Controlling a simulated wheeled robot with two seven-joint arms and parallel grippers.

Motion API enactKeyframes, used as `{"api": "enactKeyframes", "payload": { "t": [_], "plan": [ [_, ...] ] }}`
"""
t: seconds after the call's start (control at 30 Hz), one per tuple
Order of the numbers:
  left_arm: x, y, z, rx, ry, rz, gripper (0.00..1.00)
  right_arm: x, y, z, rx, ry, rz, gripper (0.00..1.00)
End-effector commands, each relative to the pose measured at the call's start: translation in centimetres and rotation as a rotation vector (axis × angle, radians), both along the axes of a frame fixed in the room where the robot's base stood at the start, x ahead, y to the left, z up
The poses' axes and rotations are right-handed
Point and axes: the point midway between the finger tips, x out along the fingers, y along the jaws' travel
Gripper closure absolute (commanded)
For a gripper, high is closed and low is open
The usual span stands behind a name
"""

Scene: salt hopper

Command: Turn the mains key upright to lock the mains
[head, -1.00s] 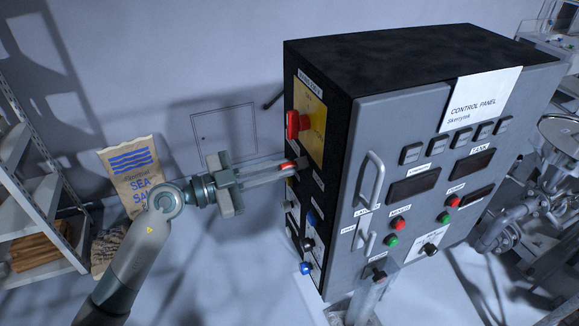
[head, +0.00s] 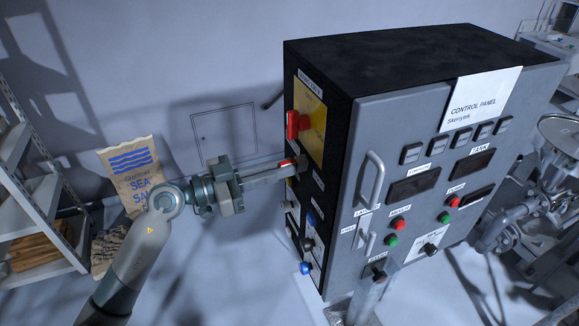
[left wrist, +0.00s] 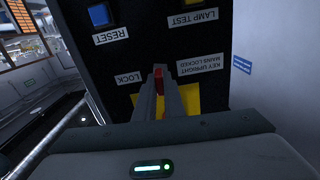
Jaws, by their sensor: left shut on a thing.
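The mains key (head: 287,162) is red and sits on the dark left side of the control cabinet, below the red rotary switch; it also shows in the left wrist view (left wrist: 159,78). My left gripper (head: 289,168) is shut on it, and its fingers hide most of the key. In the left wrist view, the label "KEY UPRIGHT MAINS LOCKED" (left wrist: 199,66) reads upside down. The key shows there as a narrow strip standing roughly upright between the fingers, in front of a yellow plate (left wrist: 193,100). My right gripper is not in view.
The red switch (head: 293,125) on its yellow plate is just above my gripper. Blue and black knobs (head: 307,244) sit lower on the same side. A shelf (head: 36,210) and a sea salt bag (head: 132,172) stand at the left. The cabinet front (head: 430,150) carries handles and buttons.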

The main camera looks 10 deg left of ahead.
Motion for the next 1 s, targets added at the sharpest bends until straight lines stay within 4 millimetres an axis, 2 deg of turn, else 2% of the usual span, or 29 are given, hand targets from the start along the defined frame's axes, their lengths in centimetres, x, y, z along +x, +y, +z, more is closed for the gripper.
{"api": "enactKeyframes", "payload": {
  "t": [0.23, 0.5, 0.53, 0.6, 0.63, 1.0],
  "plan": [
    [-0.01, 0.0, -0.05, -0.112, 0.167, -0.002, 1.0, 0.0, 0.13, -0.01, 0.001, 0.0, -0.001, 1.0],
    [0.0, 0.01, -0.06, -0.126, 0.188, -0.002, 1.0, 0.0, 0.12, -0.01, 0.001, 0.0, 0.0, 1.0],
    [-0.01, 0.0, -0.06, -0.126, 0.188, -0.002, 0.89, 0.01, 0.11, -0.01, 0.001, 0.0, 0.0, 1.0],
    [-0.01, 0.0, -0.05, -0.125, 0.187, -0.002, 0.72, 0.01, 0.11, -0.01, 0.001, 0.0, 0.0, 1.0],
    [-0.01, 0.0, -0.05, -0.125, 0.187, -0.002, 0.69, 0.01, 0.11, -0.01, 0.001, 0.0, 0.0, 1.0],
    [-0.1, 0.17, -0.08, -0.124, 0.186, -0.002, 0.69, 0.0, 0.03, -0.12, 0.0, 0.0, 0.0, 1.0]
  ]
}}
